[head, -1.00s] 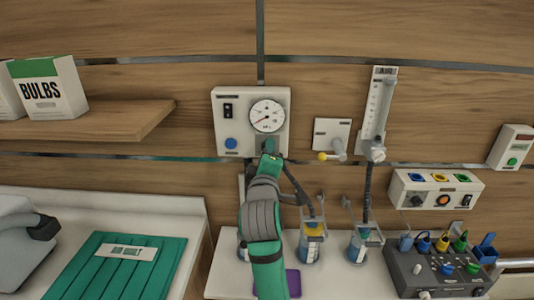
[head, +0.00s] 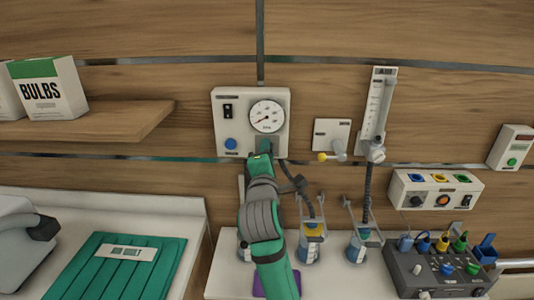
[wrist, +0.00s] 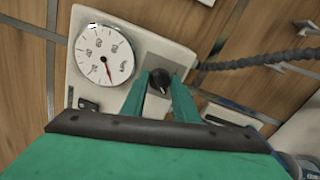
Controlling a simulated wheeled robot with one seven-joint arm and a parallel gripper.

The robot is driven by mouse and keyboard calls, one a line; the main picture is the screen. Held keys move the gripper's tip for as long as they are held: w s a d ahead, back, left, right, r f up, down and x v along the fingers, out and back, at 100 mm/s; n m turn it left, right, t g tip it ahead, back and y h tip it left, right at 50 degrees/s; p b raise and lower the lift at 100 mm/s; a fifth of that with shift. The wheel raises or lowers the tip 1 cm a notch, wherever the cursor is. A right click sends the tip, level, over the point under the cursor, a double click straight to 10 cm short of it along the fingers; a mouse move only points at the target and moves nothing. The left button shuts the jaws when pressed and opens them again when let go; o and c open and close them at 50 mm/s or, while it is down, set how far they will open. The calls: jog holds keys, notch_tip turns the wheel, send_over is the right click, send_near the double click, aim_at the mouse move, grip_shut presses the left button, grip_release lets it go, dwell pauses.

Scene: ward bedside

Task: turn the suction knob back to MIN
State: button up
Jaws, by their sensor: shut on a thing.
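The white suction unit (head: 224,110) is on the wood wall, with a round gauge (head: 267,116), a black switch and a blue button. My green gripper (head: 263,151) is at the unit's lower right corner and hides the knob there in the head view. In the wrist view, the dark suction knob (wrist: 159,79) sits between the two green fingers of my gripper (wrist: 160,90), which is shut on it. The gauge's red needle (wrist: 108,70) shows there too. The MIN mark cannot be read.
A flowmeter (head: 377,110) and a small outlet with a yellow knob (head: 332,138) are to the right. Jars with blue contents (head: 310,248) stand below. A shelf (head: 90,118) with a BULBS box is at left. A grey hose passes near the knob.

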jog(key=shift+f, duration=0.1)
jog(key=o, duration=1.1)
jog(key=shift+c, duration=0.2)
jog(key=s, duration=1)
jog(key=shift+s, duration=0.4)
